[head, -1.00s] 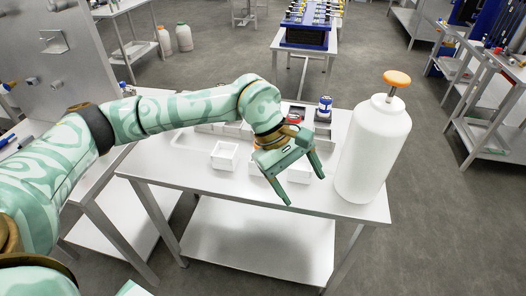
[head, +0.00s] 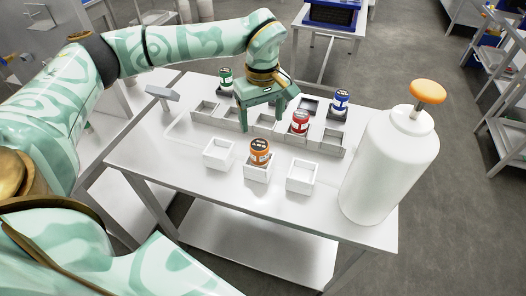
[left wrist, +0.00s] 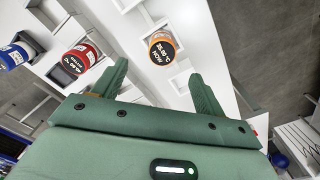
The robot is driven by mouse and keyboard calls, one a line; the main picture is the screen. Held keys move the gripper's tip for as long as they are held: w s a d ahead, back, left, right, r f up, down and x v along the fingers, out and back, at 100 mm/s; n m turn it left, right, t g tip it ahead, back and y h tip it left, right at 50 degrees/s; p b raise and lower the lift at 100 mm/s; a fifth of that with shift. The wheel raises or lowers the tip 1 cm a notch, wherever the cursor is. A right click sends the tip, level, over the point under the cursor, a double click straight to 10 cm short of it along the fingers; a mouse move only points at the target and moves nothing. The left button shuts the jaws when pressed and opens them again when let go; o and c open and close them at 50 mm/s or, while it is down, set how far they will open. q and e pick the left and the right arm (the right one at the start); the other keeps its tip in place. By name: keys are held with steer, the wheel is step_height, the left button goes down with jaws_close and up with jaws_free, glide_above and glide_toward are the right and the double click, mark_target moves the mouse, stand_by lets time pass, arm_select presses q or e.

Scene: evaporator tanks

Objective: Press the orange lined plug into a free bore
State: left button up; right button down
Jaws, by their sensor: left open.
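The orange lined plug (head: 260,151) is a short cylinder with a dark top. It stands in the middle of three small white boxes (head: 257,173) at the table's front. My left gripper (head: 264,121) is open and empty, pointing down behind and above the plug in the head view. In the left wrist view the plug (left wrist: 161,50) shows beyond the open fingers (left wrist: 158,68), apart from them. Behind the boxes runs a grey block of square bores (head: 265,124). A red plug (head: 299,122) stands there; several bores look empty, some hidden by my gripper. My right gripper is not in view.
A blue plug (head: 341,100) and a green plug (head: 226,78) stand at the back. A tall white bottle with an orange cap (head: 385,165) stands at the table's right. The front left of the white table (head: 160,160) is clear.

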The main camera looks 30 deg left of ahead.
mark_target(259, 144)
arm_select(q)
step_height(259, 144, down, 7)
steer(key=shift+b, duration=0.5)
steer(key=shift+f, duration=0.2)
steer(key=f, duration=0.3)
steer(key=f+b, duration=0.1)
steer(key=f, duration=0.1)
steer(key=shift+s+a+f, duration=0.1)
steer(key=shift+a, duration=0.3)
steer(key=c, duration=1.2)
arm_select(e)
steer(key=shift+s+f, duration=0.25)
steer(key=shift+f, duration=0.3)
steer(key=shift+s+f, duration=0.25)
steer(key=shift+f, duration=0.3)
